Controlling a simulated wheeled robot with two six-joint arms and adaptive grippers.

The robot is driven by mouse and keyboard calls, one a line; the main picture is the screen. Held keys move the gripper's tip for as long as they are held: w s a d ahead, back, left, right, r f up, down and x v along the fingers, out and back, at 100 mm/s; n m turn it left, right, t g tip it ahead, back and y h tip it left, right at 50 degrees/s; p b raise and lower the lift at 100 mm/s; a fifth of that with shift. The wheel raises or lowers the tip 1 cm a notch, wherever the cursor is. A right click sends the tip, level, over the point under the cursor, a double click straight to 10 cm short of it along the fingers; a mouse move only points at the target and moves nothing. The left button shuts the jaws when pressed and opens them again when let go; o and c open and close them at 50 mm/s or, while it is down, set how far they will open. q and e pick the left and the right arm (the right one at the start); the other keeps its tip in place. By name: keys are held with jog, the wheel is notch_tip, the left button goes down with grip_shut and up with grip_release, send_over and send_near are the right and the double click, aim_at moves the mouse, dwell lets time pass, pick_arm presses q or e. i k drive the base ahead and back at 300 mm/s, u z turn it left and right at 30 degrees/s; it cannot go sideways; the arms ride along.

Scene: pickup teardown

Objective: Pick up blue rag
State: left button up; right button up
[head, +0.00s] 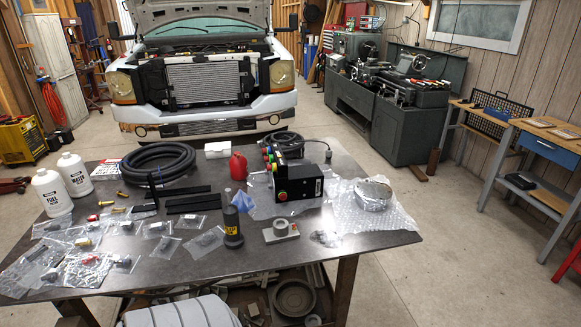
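The blue rag (244,201) is a small crumpled light-blue cloth on the dark table (340,257). It lies just behind and to the right of an upright black bottle (232,226) with yellow lettering, which seems to hide part of its left side. I cannot tell whether the rag touches the bottle. Neither of my grippers is in the head view.
A black control box (297,183) on bubble wrap stands right of the rag, a red can (238,166) behind it, and a grey knob device (281,231) at front right. Bagged parts (87,268) cover the table's left.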

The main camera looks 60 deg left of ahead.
aim_at(245, 203)
jog(key=u, duration=0.15)
jog(key=i, duration=1.15)
jog(key=u, duration=1.3)
jog(key=i, duration=0.95)
jog(key=u, duration=0.9)
